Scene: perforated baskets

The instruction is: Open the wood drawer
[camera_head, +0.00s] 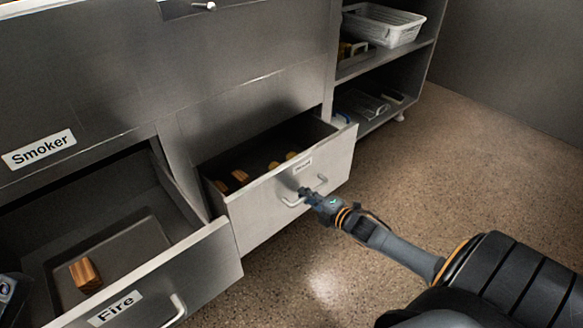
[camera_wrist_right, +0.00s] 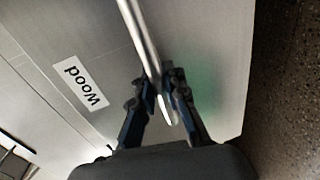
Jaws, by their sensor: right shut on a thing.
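The wood drawer (camera_head: 262,212) is pulled out from the grey cabinet, and its inside shows with several small brown and yellow pieces in it. Its label (camera_wrist_right: 80,84) reads "Wood" in the right wrist view. My right gripper (camera_head: 304,192) is at the drawer's metal handle (camera_head: 322,184), its fingers (camera_wrist_right: 161,100) closed around the handle bar (camera_wrist_right: 138,32) in the right wrist view. My left gripper does not show clearly; a dark part at the lower left edge of the head view cannot be made out.
A second open drawer, labelled "Fire" (camera_head: 205,262), stands to the left with a wooden block (camera_head: 85,274) inside. A "Smoker" label (camera_head: 39,149) is above it. An open shelf at the right holds a white perforated basket (camera_head: 383,25). The speckled floor (camera_head: 480,170) at the right is clear.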

